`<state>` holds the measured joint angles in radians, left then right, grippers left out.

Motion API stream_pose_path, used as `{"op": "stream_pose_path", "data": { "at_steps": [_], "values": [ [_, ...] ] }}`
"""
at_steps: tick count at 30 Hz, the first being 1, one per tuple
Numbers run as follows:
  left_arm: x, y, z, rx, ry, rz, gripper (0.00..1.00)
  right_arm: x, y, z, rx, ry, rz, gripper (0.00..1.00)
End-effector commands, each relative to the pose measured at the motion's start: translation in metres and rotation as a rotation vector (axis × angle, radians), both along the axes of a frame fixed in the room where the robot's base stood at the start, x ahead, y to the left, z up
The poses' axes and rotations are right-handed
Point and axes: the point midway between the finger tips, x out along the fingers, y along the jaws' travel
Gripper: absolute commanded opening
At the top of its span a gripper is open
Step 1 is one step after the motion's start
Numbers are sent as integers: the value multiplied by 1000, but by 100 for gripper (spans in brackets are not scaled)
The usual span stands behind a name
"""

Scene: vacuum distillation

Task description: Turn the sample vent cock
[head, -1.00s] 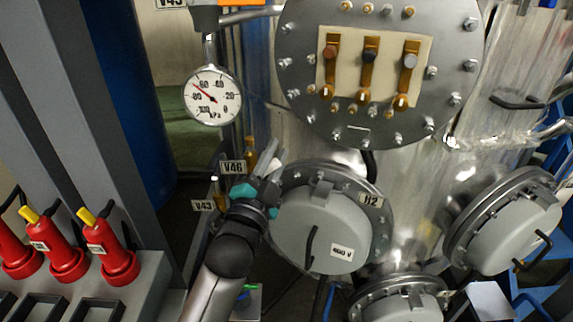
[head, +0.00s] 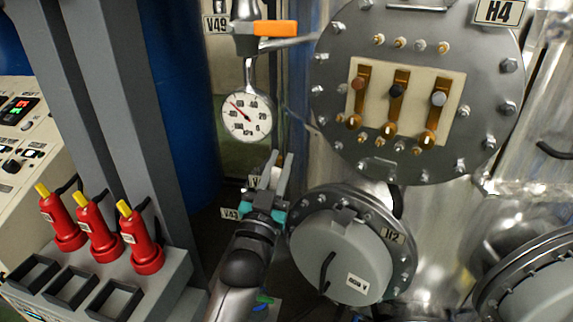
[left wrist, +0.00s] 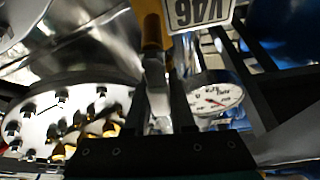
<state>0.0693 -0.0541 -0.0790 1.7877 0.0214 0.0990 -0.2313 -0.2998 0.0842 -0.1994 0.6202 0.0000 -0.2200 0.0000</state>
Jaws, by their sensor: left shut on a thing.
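My left gripper (head: 273,172) reaches up beside the grey H2 hatch. In the left wrist view its fingers (left wrist: 157,95) are shut on an orange-brass cock handle (left wrist: 151,28), right by the V46 tag (left wrist: 198,11). In the head view the fingers cover most of this cock, and the V46 tag (head: 254,182) is partly hidden behind them. I cannot tell from the tags which cock is the sample vent. My right gripper is not in view.
The round H2 hatch (head: 337,262) stands close right of my left gripper. A pressure gauge (head: 246,118) hangs above it, below an orange handle (head: 276,28). The V43 tag (head: 230,213) is just left. Red cylinders (head: 143,243) stand in a grey rack at left.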

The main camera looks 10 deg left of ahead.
Motion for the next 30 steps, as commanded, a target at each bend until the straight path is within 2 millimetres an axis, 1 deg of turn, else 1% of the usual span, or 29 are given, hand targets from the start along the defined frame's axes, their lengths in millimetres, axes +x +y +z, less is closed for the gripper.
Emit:
{"op": "stream_pose_path", "data": {
  "at_steps": [8,18,19,26,27,30],
  "values": [
    [0,3,-1,-42,2,0,0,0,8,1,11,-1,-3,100],
    [0,3,-1,-42,2,0,0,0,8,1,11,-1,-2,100],
    [0,3,-1,-41,3,1,25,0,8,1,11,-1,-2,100],
    [0,3,-1,-40,2,1,50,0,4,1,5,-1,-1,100],
    [0,3,0,-40,1,1,52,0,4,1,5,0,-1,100],
    [0,3,0,-40,1,1,52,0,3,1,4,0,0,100]
  ]
}}
